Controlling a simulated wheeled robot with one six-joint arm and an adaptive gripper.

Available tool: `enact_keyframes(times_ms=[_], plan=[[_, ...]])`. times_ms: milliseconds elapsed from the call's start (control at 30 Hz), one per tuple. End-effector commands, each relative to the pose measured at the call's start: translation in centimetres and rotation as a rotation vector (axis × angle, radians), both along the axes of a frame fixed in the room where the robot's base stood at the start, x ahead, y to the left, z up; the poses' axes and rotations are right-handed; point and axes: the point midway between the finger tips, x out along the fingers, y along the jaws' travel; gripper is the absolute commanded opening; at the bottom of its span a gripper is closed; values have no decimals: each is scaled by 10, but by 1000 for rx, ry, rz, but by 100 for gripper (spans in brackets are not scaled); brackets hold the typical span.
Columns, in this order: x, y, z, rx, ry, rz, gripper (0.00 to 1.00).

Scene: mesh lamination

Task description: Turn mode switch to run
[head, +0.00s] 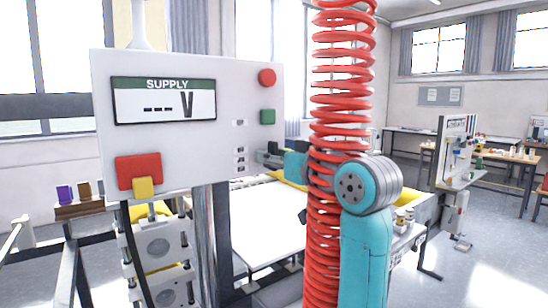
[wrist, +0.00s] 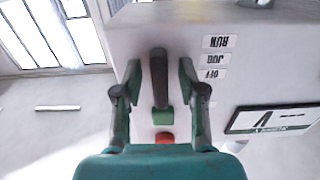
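The mode switch (wrist: 158,78) is a dark upright bar on the white control panel (wrist: 262,45). In the wrist view, which is upside down, labels RUN (wrist: 221,41), JOG (wrist: 214,59) and OFF (wrist: 211,74) stand beside it. I cannot tell which label it is set to. My gripper (wrist: 160,73) is open, with one finger on each side of the bar and a gap visible on both sides. In the head view the panel (head: 220,90) shows small labels (head: 240,161) at its lower right; my gripper (head: 268,158) is there and the switch is not clearly visible.
A red button (head: 267,77) and a green button (head: 267,117) sit above the labels. The display (head: 165,105) reads "SUPPLY --- V". A red plate with a yellow handle (head: 143,187) is at the panel's lower left. A white work surface (head: 275,215) lies behind my arm.

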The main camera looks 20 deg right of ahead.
Motion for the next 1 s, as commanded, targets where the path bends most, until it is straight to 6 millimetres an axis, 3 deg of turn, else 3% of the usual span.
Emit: enact_keyframes(times_ms=[267, 700, 1000], plan=[[-7, -3, 1, 0, -2, -1, 41], [-82, -28, 1, -1, -3, -3, 41], [-112, -37, 0, 0, -1, 0, 41]])
